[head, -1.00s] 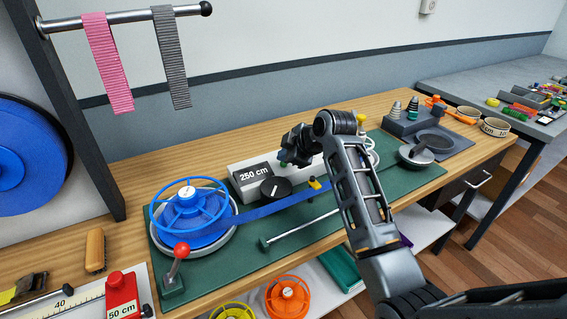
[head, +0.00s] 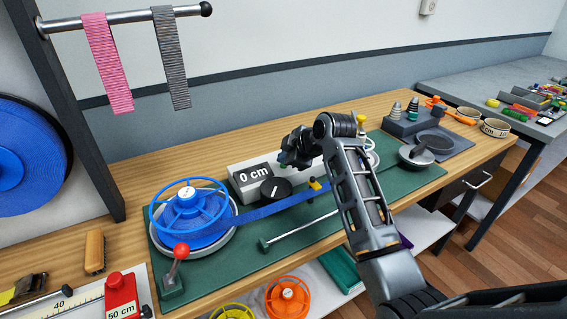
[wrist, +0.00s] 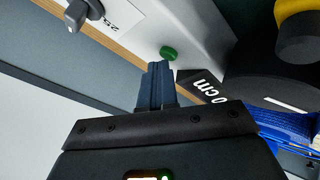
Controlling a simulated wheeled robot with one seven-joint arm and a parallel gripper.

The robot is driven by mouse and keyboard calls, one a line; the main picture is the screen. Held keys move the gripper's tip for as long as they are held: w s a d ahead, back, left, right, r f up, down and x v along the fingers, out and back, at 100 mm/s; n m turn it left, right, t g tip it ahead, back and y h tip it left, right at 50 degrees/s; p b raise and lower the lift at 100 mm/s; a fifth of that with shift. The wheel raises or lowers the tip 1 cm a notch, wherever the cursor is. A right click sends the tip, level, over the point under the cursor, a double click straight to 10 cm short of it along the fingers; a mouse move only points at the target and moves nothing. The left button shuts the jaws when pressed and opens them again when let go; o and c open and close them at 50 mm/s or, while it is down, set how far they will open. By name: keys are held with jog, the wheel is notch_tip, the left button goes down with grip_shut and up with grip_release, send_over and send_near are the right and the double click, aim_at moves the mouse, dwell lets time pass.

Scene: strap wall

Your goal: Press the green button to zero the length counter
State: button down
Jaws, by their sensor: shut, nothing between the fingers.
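The length counter (head: 255,176) is a pale box on the green mat with a dark display reading "0 cm"; part of the display shows in the wrist view (wrist: 201,86). The green button (wrist: 168,53) stands on the pale box in the wrist view, just beyond my fingertips, with a small gap seeming to lie between. In the head view my gripper hides the button. My gripper (wrist: 157,66) is shut and empty; in the head view it is above the counter box (head: 291,160).
A black knob (head: 275,190) sits in front of the counter. A blue strap (head: 270,209) runs right from the blue reel (head: 190,210). A red-knobbed lever (head: 180,251) stands at the front left. Pink (head: 108,62) and grey (head: 171,57) straps hang from a rail.

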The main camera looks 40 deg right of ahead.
aim_at(286, 168)
jog(key=shift+r+p, duration=0.7)
jog(key=shift+r, duration=0.15)
notch_tip(286, 168, up, 3)
jog(key=shift+f+p, duration=0.2)
jog(key=shift+p, duration=0.9)
notch_tip(286, 168, up, 2)
jog(key=shift+r, duration=0.2)
